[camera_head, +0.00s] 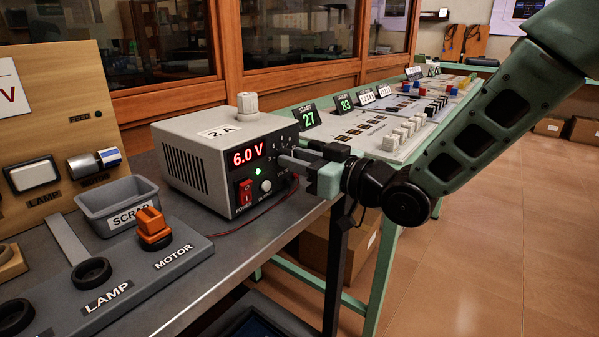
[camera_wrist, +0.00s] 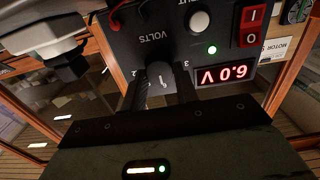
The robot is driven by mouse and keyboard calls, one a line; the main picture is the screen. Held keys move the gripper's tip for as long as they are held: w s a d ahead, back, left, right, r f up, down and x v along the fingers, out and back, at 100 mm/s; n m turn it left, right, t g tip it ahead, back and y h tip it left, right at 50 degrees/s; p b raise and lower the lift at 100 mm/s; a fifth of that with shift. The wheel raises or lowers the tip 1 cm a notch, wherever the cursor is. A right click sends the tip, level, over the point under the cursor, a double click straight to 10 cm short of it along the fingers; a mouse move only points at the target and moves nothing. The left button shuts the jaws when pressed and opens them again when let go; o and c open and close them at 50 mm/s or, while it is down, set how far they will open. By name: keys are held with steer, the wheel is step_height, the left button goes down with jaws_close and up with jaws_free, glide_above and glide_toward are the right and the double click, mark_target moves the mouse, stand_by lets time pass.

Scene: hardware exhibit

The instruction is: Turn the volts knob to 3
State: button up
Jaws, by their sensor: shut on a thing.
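The power supply (camera_head: 215,150) is a grey box with a black front panel, standing on the bench. Its red display (camera_head: 246,156) reads 6.0 V, and the same display shows upside down in the wrist view (camera_wrist: 224,73). My gripper (camera_head: 293,161) reaches the panel from the right and is shut on the volts knob. The wrist view shows the dark grey knob (camera_wrist: 160,76), with a white pointer mark, between the two fingers. The VOLTS label and scale digits 2 and 3 show beside it. In the head view the fingers hide most of the knob.
A red power switch (camera_head: 245,192) and a white output button (camera_head: 266,186) sit on the panel. A red lead runs below. A grey scrap bin (camera_head: 117,205) and a lamp and motor socket board (camera_head: 110,285) stand left. Open floor lies right.

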steer(key=n+b, duration=0.3)
steer(key=shift+f+n+b, duration=0.25)
steer(key=shift+n+b, duration=0.05)
steer(key=shift+n, duration=0.1)
steer(key=n+b, duration=0.4)
steer(key=b, duration=0.1)
steer(key=shift+s+f+n, duration=0.1)
steer(key=shift+n, duration=0.2)
steer(key=n+b, duration=0.4)
steer(key=b, duration=0.1)
steer(key=shift+a, duration=0.1)
steer(key=n+b, duration=0.3)
steer(key=shift+n, duration=0.3)
steer(key=o, duration=1)
steer(key=shift+r, duration=0.2)
steer(key=shift+s, duration=0.1)
